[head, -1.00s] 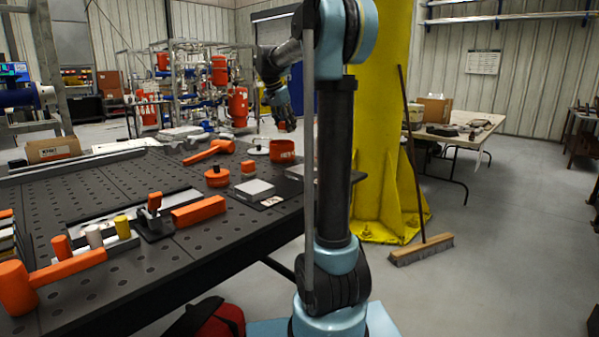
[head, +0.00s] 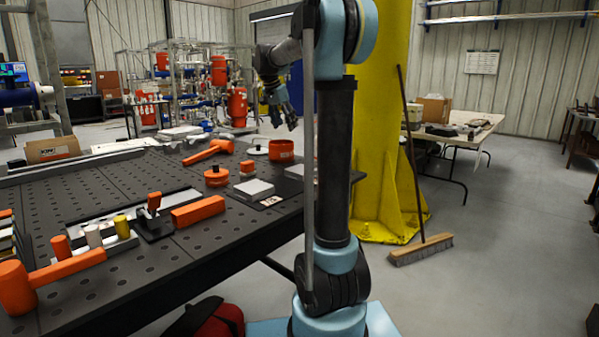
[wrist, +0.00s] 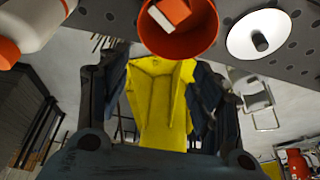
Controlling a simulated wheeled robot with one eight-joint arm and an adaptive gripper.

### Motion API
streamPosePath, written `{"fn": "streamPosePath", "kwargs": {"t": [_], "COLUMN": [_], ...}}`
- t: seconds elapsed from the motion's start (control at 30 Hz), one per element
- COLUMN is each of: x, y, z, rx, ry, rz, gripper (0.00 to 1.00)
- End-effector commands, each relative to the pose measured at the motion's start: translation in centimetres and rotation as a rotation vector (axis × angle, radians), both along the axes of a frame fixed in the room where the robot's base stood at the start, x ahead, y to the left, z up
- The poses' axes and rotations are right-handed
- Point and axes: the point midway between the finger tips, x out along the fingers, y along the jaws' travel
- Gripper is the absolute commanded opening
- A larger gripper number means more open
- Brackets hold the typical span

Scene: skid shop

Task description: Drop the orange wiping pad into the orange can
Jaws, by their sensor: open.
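The orange can (head: 281,150) stands open on the far right part of the dark table. The wrist view shows into the can (wrist: 182,47): the orange wiping pad (wrist: 173,11), with a white face, lies inside its rim. My gripper (head: 284,118) is above the can in the head view, apart from it. In the wrist view my gripper (wrist: 160,68) has its fingers spread wide with nothing between them. The pad is hidden by the can's wall in the head view.
A white lid (wrist: 262,28) with a dark knob lies beside the can. An orange lidded pot (head: 216,178), a small orange block (head: 248,165), a grey-white block (head: 254,188) and an orange mallet (head: 209,151) are nearby. A yellow column (head: 383,150) stands right of the table.

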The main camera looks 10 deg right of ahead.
Motion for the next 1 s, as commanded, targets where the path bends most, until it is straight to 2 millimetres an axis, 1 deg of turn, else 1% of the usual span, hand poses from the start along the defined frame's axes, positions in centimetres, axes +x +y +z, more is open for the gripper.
{"fn": "streamPosePath", "kwargs": {"t": [0.3, 0.5, 0.6, 0.7, 1.0], "x": [-1.4, -2.1, -2.3, -2.4, -2.5], "y": [1.8, 2.8, 3.1, 3.3, 3.3], "z": [5.4, 8.3, 9.3, 9.8, 10.0], "rx": [0.000, 0.000, 0.000, 0.000, 0.000], "ry": [0.001, 0.002, 0.002, 0.002, 0.001], "rz": [0.002, 0.001, 0.001, 0.001, 0.000], "gripper": [0.59, 0.59, 0.59, 0.59, 0.59]}}
